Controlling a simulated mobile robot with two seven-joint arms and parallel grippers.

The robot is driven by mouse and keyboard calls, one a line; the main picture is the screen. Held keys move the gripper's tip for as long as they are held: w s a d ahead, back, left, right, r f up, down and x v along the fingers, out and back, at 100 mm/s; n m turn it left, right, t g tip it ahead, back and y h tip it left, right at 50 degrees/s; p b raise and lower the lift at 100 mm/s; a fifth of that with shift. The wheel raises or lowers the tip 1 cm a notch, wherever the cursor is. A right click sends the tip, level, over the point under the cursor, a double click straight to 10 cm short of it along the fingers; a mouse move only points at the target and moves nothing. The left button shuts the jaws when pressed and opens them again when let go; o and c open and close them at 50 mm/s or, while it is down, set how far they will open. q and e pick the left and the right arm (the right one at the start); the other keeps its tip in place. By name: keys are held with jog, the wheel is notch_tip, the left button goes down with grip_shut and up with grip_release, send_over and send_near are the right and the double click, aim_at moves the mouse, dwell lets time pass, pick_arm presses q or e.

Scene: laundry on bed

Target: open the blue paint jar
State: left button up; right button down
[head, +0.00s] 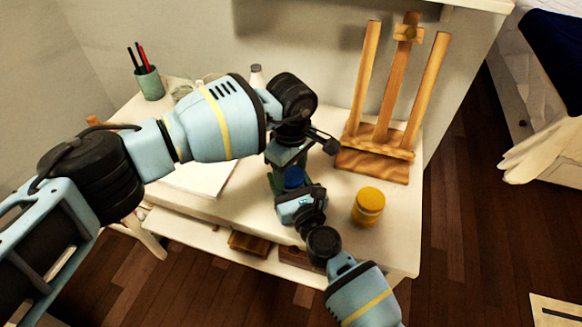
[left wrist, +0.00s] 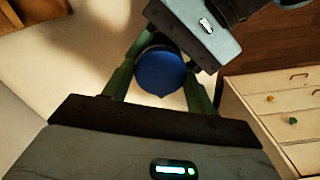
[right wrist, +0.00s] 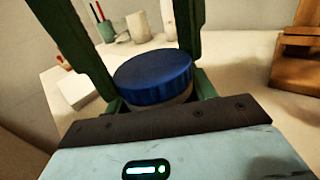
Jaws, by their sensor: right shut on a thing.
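The blue paint jar (head: 293,177) stands near the front of the white desk, its lid upright under my left gripper. In the right wrist view its blue lid (right wrist: 153,77) sits on a pale body, mostly hidden. My right gripper (head: 297,194) comes in low from the front and is shut on the jar's body. My left gripper (head: 286,168) points down from above. Its green fingers stand on either side of the lid (left wrist: 160,72) in the left wrist view and look open, with little clearance. Whether either finger touches the lid is unclear.
A yellow jar (head: 368,206) stands to the right on the desk (head: 335,225). A wooden easel (head: 385,135) stands behind it. A green pen cup (head: 150,84), white paper (head: 205,180) and a white bottle (head: 257,76) are at the left and back.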

pick_arm(q)
jog(key=c, duration=0.6)
jog(key=shift+o, duration=0.2)
jog(key=shift+w+n, duration=0.1)
jog(key=shift+n, duration=1.5)
pick_arm(e)
jog(key=shift+a, duration=0.1)
pick_arm(q)
jog(key=o, duration=1)
jog(key=shift+c, duration=0.2)
jog(key=shift+o, duration=0.6)
jog(key=shift+s, duration=0.2)
pick_arm(e)
jog(key=shift+w+d, duration=0.1)
jog(key=shift+d, duration=0.2)
